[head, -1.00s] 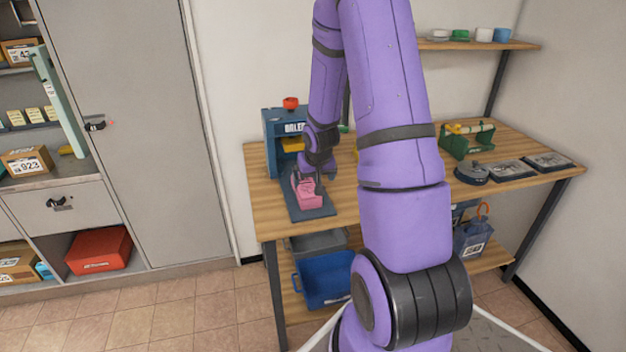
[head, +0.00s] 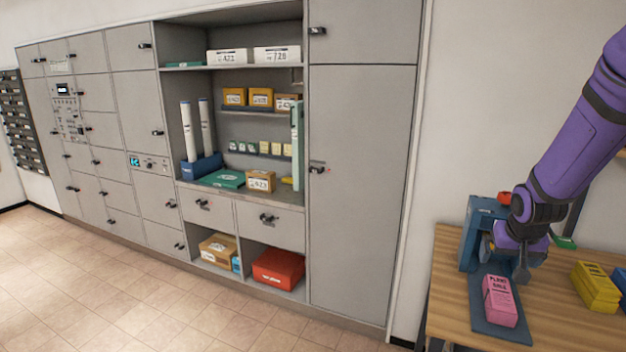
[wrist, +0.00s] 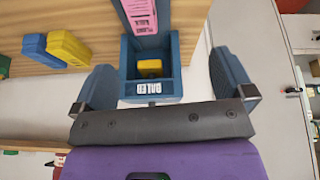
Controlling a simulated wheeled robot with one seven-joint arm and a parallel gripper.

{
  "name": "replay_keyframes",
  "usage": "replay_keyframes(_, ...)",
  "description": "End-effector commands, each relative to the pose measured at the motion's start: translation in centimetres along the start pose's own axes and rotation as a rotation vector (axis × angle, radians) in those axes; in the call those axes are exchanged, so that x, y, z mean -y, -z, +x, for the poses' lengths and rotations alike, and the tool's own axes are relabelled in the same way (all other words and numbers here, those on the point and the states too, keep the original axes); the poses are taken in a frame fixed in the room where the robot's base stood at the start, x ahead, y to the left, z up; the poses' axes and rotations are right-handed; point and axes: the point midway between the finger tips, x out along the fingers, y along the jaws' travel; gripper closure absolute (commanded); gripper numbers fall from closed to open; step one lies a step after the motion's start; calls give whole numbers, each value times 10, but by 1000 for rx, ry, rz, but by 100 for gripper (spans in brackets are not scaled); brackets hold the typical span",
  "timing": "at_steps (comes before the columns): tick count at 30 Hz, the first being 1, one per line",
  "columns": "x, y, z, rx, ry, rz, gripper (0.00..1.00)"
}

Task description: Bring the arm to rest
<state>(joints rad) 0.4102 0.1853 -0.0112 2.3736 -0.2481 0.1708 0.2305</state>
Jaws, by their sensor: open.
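My purple arm (head: 585,140) reaches in from the right over the wooden bench. My gripper (head: 524,264) is in front of the blue baler, above and behind the pink bundle. In the wrist view my gripper (wrist: 166,82) has its two blue-grey fingers wide apart with nothing held between them. The blue baler (head: 470,245) stands at the bench's left end; it also shows beyond the fingers in the wrist view (wrist: 128,75). The pink bundle (head: 500,302) lies on the baler's flat front plate, apart from the fingers; part of it shows in the wrist view (wrist: 140,14).
Yellow bundles (head: 596,287) lie on the bench (head: 555,318) right of the baler. A red knob (head: 505,198) tops the baler. Grey lockers (head: 360,200) and open shelves with boxes line the wall at left. The tiled floor (head: 130,280) before them is clear.

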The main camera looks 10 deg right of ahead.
Motion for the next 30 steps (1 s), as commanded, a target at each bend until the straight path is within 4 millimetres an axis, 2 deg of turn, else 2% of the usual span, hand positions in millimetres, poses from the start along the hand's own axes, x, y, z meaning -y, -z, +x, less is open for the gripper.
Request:
replay_keyframes(1,8,0,-20,-11,4,-16,0)
replay_keyframes(3,18,-2,-43,-16,9,-37,0)
replay_keyframes(8,37,-14,-94,-26,25,-83,0)
replay_keyframes(14,57,-39,-154,-37,56,-141,0)
replay_keyframes(24,78,-102,-242,-52,134,-249,0)
replay_keyframes(30,81,-143,-279,-56,186,-315,0)
